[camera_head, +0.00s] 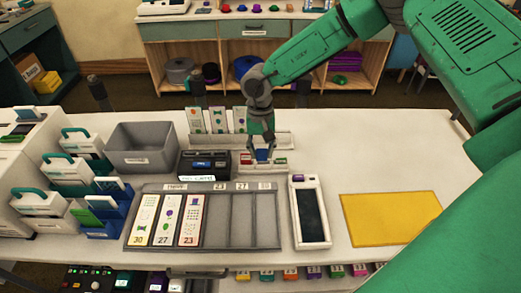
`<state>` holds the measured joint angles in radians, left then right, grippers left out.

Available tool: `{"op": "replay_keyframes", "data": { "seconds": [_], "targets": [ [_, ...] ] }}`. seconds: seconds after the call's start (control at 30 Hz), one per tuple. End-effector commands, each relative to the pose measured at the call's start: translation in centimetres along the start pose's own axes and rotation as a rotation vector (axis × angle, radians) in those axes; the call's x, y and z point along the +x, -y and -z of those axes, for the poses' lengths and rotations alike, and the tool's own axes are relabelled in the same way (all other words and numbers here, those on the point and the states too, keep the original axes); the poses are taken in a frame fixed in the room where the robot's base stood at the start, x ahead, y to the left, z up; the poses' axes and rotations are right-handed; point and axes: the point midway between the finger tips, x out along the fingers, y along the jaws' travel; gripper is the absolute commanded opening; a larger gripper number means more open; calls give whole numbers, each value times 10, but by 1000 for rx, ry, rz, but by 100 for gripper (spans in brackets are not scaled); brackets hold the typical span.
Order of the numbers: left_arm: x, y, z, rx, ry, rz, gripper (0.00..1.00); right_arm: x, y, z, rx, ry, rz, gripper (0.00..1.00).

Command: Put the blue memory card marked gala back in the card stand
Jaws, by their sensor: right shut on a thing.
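My right gripper (262,154) comes down from the upper right over the white table. It is shut on a small blue thing, which looks like the blue memory card (262,156); its marking is too small to read, and the fingers hide part of it. My left gripper is not in view.
A grey bin (140,139) and white-and-teal holders (82,141) stand at left. In front lie a grey sectioned tray (213,242) with printed cards, a handheld device (310,240) and a yellow mat (390,219). Upright cards (218,118) stand behind the card stand. The table's right side is mostly clear.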

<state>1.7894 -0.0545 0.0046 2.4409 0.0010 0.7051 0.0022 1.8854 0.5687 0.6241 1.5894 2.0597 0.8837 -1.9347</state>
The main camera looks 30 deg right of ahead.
Motion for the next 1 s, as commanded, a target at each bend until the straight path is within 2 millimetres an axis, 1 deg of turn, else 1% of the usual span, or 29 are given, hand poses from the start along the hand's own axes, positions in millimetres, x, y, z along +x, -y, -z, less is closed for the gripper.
{"op": "replay_keyframes", "data": {
  "seconds": [0.47,1.0],
  "targets": [
    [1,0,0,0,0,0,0,2,1,0,0,-1,-1,13],
    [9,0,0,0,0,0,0,18,-3,5,1,0,2,13]
  ]
}}
